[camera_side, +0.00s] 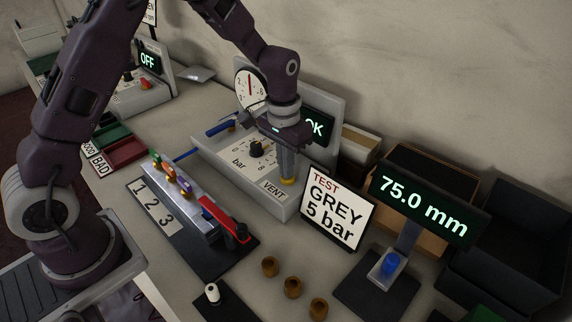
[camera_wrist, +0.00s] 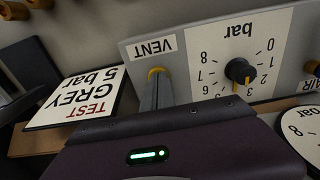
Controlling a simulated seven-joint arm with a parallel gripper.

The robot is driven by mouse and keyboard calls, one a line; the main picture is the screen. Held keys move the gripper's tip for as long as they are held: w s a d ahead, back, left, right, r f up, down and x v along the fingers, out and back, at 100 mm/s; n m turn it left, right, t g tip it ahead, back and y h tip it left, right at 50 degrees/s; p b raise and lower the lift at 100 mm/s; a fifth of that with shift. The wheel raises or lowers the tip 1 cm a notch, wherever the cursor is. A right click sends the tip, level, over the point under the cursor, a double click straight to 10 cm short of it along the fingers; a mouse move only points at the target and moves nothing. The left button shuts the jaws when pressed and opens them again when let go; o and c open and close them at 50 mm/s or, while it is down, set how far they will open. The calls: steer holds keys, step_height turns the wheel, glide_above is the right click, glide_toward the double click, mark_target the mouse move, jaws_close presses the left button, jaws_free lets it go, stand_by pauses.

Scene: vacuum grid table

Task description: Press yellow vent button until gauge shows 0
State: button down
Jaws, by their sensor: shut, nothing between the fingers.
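My gripper (camera_side: 288,180) is shut and empty, pointing down with its fingertips at the yellow vent button (camera_side: 287,182) on the grey panel (camera_side: 215,150). The fingers cover most of the button. In the wrist view, a yellow rim of the button (camera_wrist: 156,71) shows past the gripper tips (camera_wrist: 157,76), beside the VENT label (camera_wrist: 155,47). They appear to meet the button; I cannot tell how far it is pressed. The round white gauge (camera_side: 249,90) is partly behind my wrist, its red needle pointing about straight up; its reading is unclear. In the wrist view, only part of the gauge (camera_wrist: 305,130) shows.
A black bar knob (camera_side: 255,149) and a green OK display (camera_side: 318,126) are on the panel. A TEST GREY 5 bar sign (camera_side: 338,208) stands close right of my gripper. A fixture with a red lever (camera_side: 222,217) is in front. Several brass fittings (camera_side: 292,287) lie nearby.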

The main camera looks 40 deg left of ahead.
steer(key=shift+s+f, duration=0.15)
steer(key=shift+f, duration=0.85)
step_height(320, 180, up, 15)
steer(key=shift+a, duration=0.2)
steer(key=shift+f, duration=0.1)
